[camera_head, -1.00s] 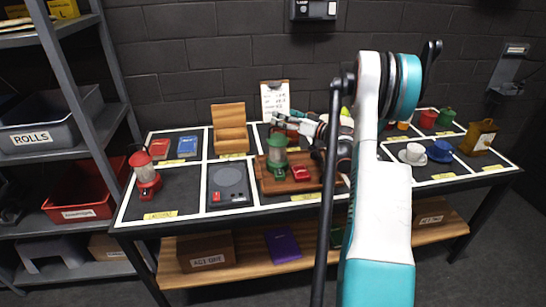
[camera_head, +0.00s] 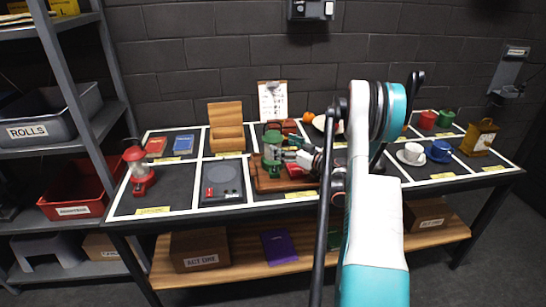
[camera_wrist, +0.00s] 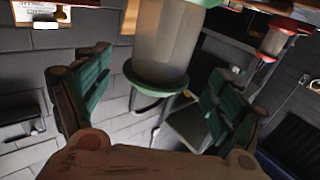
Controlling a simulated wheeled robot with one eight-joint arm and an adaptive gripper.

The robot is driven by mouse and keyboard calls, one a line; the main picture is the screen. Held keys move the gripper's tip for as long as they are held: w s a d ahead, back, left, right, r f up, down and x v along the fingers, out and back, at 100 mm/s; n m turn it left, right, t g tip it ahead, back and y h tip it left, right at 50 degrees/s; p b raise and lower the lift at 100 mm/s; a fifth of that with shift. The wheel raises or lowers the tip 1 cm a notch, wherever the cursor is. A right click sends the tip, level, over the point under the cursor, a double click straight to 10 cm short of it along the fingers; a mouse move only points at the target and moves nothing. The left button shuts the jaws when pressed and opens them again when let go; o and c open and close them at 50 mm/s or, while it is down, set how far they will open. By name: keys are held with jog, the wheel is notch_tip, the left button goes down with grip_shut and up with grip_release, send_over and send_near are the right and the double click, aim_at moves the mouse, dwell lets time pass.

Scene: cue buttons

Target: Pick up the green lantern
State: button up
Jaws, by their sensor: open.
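The green lantern (camera_head: 271,138) stands upright on a wooden tray (camera_head: 262,184) in the middle of the table, partly covered by my gripper in the head view. My gripper (camera_head: 286,156) is at the lantern's right side, at about the height of its body. In the wrist view, which looks upside down, my gripper (camera_wrist: 158,72) is open, with one green-padded finger on each side. The lantern's clear body and green ring (camera_wrist: 160,84) show between the fingers, with visible gaps on both sides. I cannot tell how deep the lantern sits between them.
A red lantern (camera_head: 138,172) stands at the table's left. A dark device with a round plate (camera_head: 222,180) lies left of the tray. A wooden stand (camera_head: 226,126) and a clipboard (camera_head: 272,100) are behind.

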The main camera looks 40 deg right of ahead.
aim_at(279, 144)
jog(key=w, duration=0.1)
jog(key=w+b, duration=0.1)
jog(key=w, duration=0.1)
jog(key=w+b, duration=0.1)
jog(key=shift+w+a+f, duration=0.1)
jog(key=shift+w+a, duration=0.05)
jog(key=shift+a, duration=0.2)
jog(key=shift+w, duration=0.45)
jog(key=c, duration=1.9)
